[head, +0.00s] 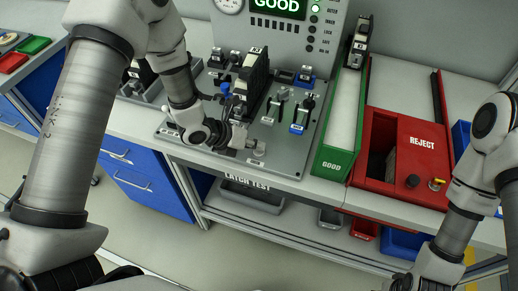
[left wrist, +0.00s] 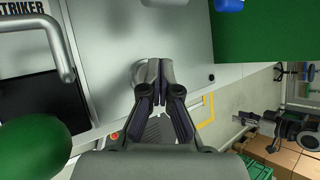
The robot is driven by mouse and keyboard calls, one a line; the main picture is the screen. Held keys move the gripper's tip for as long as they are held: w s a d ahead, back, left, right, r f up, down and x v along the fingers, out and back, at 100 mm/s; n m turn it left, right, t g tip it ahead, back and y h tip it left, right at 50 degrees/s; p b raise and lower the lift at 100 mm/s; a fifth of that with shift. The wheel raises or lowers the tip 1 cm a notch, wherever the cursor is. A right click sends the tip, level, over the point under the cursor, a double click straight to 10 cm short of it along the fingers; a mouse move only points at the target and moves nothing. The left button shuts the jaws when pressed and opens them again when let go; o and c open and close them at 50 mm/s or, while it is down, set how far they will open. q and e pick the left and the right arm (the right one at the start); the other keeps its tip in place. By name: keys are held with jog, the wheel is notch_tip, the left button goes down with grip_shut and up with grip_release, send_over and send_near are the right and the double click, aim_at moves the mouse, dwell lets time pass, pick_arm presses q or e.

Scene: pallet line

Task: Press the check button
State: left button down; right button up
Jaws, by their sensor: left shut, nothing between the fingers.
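My left gripper (head: 250,144) is shut and empty, low over the front of the grey latch test plate (head: 205,147). In the left wrist view the closed fingertips (left wrist: 160,64) are at a round pale grey knob (left wrist: 139,70), which looks like the check button and is partly hidden behind them. I cannot tell whether they touch it or whether it is pressed. A small label lies on the plate just in front of the fingertips. The display (head: 278,6) on the grey panel reads GOOD in green. My right arm enters at the right; its gripper is out of view.
A black latch unit (head: 251,82) stands in the fixture behind my left gripper. Clamp levers and a blue block (head: 299,122) stand to its right. The green GOOD chute (head: 335,150) and red REJECT bin (head: 408,187) are further right. Blue drawers (head: 148,183) are below the bench.

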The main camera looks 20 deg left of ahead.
aim_at(257, 152)
pick_arm(q)
jog(key=shift+r+p, duration=0.5)
jog(key=shift+r, duration=0.4)
jog(key=shift+r+p, duration=1.5)
jog(key=shift+r, duration=1.05)
